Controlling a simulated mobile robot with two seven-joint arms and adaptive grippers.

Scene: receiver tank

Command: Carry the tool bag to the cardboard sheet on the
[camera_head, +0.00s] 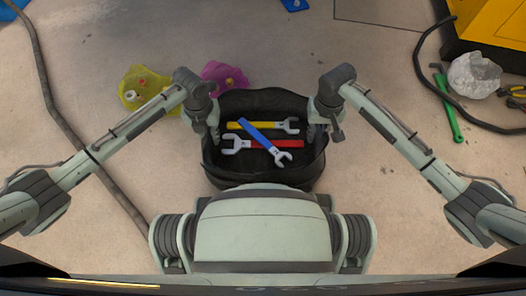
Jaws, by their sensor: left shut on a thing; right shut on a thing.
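The black tool bag (264,101) is open at the top and sits in front of my body. Inside it lie a yellow wrench (262,126), a red wrench (289,144) and a blue wrench (258,137), crossing one another. My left gripper (213,133) is shut on the bag's left rim. My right gripper (316,130) is shut on the bag's right rim. The fingertips are partly hidden by the wrists. I cannot tell whether the bag touches the floor. The cardboard sheet cannot be made out in this view.
A yellow cloth-like item (146,88) and a purple one (225,76) lie beyond my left arm. A dark hose (58,112) runs down the left. At right are a yellow machine (488,24), a black cable (425,65), a green tool (447,106) and a white crumpled lump (474,75).

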